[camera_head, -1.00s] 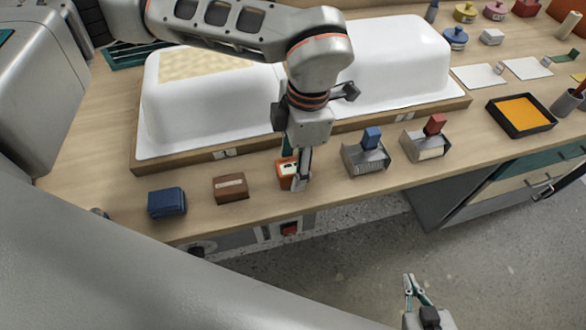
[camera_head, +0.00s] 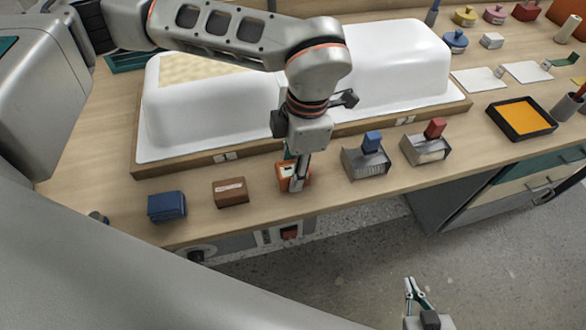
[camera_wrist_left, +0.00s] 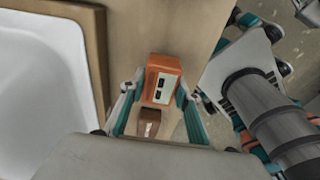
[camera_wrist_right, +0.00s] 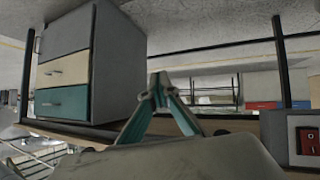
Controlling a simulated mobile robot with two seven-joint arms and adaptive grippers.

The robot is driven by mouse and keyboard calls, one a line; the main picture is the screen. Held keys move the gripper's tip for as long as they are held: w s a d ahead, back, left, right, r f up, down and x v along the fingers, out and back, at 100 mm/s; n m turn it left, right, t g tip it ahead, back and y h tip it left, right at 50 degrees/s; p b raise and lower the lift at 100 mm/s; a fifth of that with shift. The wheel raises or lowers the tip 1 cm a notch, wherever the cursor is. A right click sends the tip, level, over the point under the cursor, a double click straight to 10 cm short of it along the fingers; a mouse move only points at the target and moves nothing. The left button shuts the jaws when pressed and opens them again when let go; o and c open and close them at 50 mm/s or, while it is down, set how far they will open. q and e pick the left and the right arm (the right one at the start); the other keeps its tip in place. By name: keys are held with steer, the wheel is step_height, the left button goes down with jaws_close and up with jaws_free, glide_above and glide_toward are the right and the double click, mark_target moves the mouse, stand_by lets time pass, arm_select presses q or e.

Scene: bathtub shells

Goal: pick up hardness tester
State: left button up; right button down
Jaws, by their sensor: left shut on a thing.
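The hardness tester appears to be the small orange box with a pale panel and dark windows. It stands near the front edge of the bench in the head view (camera_head: 285,175) and in the left wrist view (camera_wrist_left: 161,83). My left gripper (camera_head: 297,181) comes down on it from above. In the left wrist view its fingers (camera_wrist_left: 155,97) lie along both sides of the box, shut on it. The finger hides part of the box in the head view. My right gripper (camera_head: 411,281) is off the bench, low over the floor, with its fingertips together and empty (camera_wrist_right: 160,80).
A brown box (camera_head: 231,191) and a blue box (camera_head: 167,206) stand left of the tester. Two grey holders with blue (camera_head: 365,163) and red (camera_head: 426,151) tops stand right. White tub shells (camera_head: 380,70) on a wooden base lie behind. An orange-filled tray (camera_head: 521,118) is further right.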

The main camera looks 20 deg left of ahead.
mark_target(293, 167)
arm_select(q)
step_height(293, 167, up, 20)
steer(key=p, duration=0.2)
steer(key=shift+f, duration=0.2)
steer(key=o, duration=0.4)
steer(key=shift+c, duration=0.7)
